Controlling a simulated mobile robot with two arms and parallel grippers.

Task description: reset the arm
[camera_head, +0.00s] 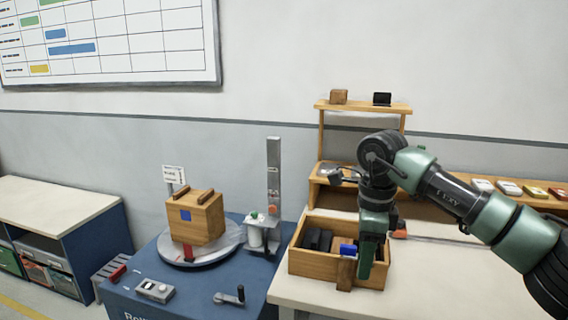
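My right arm, green and black, comes in from the right and bends down over the front right of an open wooden box (312,264). My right gripper (364,262) points down at the box's front wall. A small blue piece (348,250) and an upright wooden piece (346,275) show right beside it. I cannot tell whether the gripper holds them or whether its fingers are open. Part of the box's inside is hidden behind the arm. My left gripper is not in view.
A wooden cube (196,220) with a blue patch sits on a round turntable (229,238) on a blue table. A grey post (273,175) stands beside it. A crank handle (230,297) and a grey control box (155,290) lie in front. A wooden shelf (365,106) stands behind the box.

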